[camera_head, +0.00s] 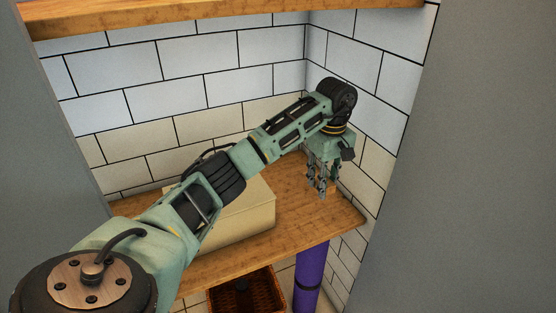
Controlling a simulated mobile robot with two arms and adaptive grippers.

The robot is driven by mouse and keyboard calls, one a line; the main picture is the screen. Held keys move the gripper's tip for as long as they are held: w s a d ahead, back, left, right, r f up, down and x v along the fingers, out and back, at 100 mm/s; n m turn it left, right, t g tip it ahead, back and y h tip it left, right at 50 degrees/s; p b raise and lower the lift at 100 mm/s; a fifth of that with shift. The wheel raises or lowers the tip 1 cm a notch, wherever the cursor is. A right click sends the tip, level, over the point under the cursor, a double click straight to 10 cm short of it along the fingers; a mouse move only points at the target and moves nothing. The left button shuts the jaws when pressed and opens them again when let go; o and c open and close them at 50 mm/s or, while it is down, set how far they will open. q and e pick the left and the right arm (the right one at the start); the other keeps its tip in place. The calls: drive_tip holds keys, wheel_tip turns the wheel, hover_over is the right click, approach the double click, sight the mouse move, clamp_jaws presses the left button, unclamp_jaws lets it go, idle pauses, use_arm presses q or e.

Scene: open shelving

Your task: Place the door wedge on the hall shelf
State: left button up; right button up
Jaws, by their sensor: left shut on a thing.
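My left arm reaches from the lower left across to the right side of a wooden shelf board (345,217). My left gripper (322,190) points down close above this board, near its right end. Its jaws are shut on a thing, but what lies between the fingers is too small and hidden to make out. I cannot pick out the door wedge clearly anywhere in the view. Whether the fingertips or the held thing touch the board is hard to tell. My right gripper is not in view.
A cream box (245,225) stands on the board left of my gripper, partly behind my arm. Tiled walls close the back and right. An upper wooden shelf (220,14) runs above. Below are a wicker basket (245,292) and a purple roll (310,275). Grey panels flank both sides.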

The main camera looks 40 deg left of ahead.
use_arm(q)
hover_over(321, 215)
wheel_tip(321, 215, down, 6)
drive_tip(key=shift+d+r+b, duration=0.1)
drive_tip(key=shift+r+b, duration=0.15)
drive_tip(key=shift+b, duration=0.1)
wheel_tip(321, 215, down, 4)
drive_tip(key=shift+s+f, duration=0.1)
drive_tip(key=shift+f, duration=0.05)
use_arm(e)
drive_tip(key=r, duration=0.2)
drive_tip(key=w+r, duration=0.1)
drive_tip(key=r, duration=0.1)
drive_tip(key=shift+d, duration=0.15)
use_arm(q)
drive_tip(key=shift+f+b, duration=0.1)
drive_tip(key=shift+b, duration=0.25)
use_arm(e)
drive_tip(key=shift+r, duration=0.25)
use_arm(q)
drive_tip(key=o, duration=1)
drive_tip(key=shift+o, duration=0.5)
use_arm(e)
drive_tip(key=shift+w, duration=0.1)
